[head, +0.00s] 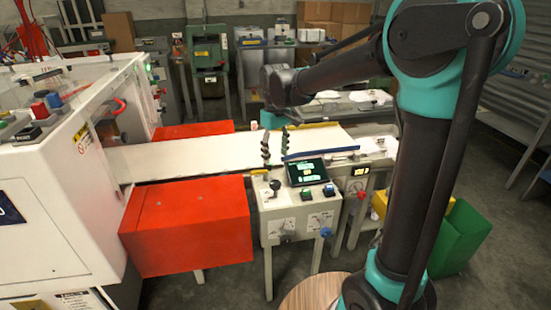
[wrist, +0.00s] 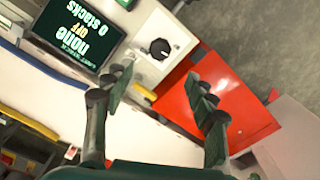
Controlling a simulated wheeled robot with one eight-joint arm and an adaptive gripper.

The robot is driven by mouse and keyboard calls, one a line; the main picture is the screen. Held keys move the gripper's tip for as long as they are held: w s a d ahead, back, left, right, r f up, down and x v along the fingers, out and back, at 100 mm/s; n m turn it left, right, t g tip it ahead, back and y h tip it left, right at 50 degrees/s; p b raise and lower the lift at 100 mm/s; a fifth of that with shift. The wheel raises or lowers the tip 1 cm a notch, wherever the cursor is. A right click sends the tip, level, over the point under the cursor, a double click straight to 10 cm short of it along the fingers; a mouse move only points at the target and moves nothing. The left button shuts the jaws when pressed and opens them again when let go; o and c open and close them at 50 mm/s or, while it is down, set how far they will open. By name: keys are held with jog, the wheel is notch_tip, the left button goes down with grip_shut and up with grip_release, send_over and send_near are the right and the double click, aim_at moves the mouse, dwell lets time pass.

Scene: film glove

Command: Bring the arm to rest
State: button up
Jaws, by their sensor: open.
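My gripper (head: 275,148) points down above the near edge of the white conveyor bed, just behind the control box. Its two dark fingers stand apart, with nothing between them. The wrist view also shows my gripper (wrist: 162,88) open and empty. My arm (head: 440,130) rises at the right of the head view, bends at a high teal elbow and reaches left. I cannot tell the exact gap between the fingertips and the surfaces below.
The control box (head: 283,229) with its screen (head: 307,171) stands close under my gripper. Red housings (head: 190,225) flank the white bed (head: 185,155). A white machine (head: 40,200) fills the left. A green bin (head: 462,235) stands at the right. Open floor lies farther right.

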jog(key=shift+d, duration=0.1)
jog(key=s+d+f+m+t, duration=0.1)
jog(key=s+d+f+m, duration=0.2)
jog(key=d, duration=0.5)
jog(key=s+d+f+m+t, duration=0.1)
jog(key=s+d+f+m, duration=0.2)
jog(key=s+d+f, duration=0.3)
jog(key=s+d+f+m+t, duration=0.2)
jog(key=s+d+f, duration=0.2)
jog(key=s+d, duration=0.4)
jog(key=shift+s+d+f+m, duration=0.2)
jog(key=shift+d+m, duration=0.2)
jog(key=shift+d, duration=0.5)
